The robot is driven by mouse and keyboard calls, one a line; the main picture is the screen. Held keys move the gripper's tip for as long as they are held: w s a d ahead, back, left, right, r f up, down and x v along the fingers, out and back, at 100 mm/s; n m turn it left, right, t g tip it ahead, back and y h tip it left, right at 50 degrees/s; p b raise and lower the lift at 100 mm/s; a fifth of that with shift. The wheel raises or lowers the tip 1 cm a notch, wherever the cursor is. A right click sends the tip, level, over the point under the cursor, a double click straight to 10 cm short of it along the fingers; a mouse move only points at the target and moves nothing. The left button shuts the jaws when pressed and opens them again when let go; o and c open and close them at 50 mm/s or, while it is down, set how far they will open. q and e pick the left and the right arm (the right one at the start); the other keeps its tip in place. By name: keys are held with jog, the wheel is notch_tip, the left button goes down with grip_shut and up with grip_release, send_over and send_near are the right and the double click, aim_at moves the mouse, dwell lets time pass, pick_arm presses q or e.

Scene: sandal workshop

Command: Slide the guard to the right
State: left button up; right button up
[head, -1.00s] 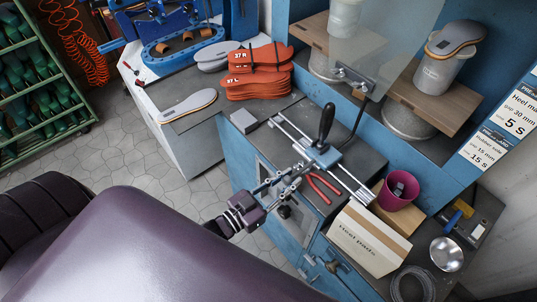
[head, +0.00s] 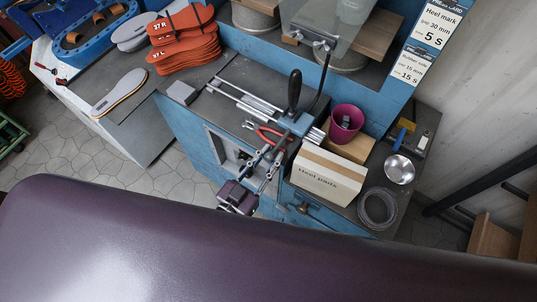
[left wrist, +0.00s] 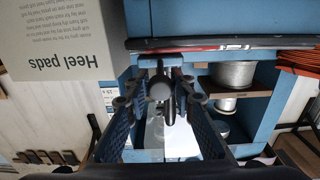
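The guard is a clear, greyish panel (head: 322,22) hung on a dark rod. The rod rises from a blue carriage (head: 298,124) that sits toward the right end of two metal rails (head: 243,96). A black upright handle (head: 294,92) stands on the carriage. My left gripper (head: 275,152) is just in front of the carriage, its fingers apart. In the left wrist view a dark round knob (left wrist: 160,88) shows between the fingers, with gaps visible on both sides. Whether a finger touches the carriage is unclear. My right gripper is not seen.
Red pliers (head: 268,134) lie below the rails. A Heel pads box (head: 325,178), a magenta cup (head: 346,118), a metal bowl (head: 399,169) and a coil (head: 377,208) crowd the right side. Orange soles (head: 184,52) and a grey block (head: 182,93) lie left.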

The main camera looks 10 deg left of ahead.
pick_arm(q)
jog(key=o, duration=0.4)
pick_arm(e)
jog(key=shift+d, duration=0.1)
pick_arm(q)
jog(key=v, duration=1.2)
jog(key=shift+a, duration=0.1)
jog(key=shift+c, duration=0.2)
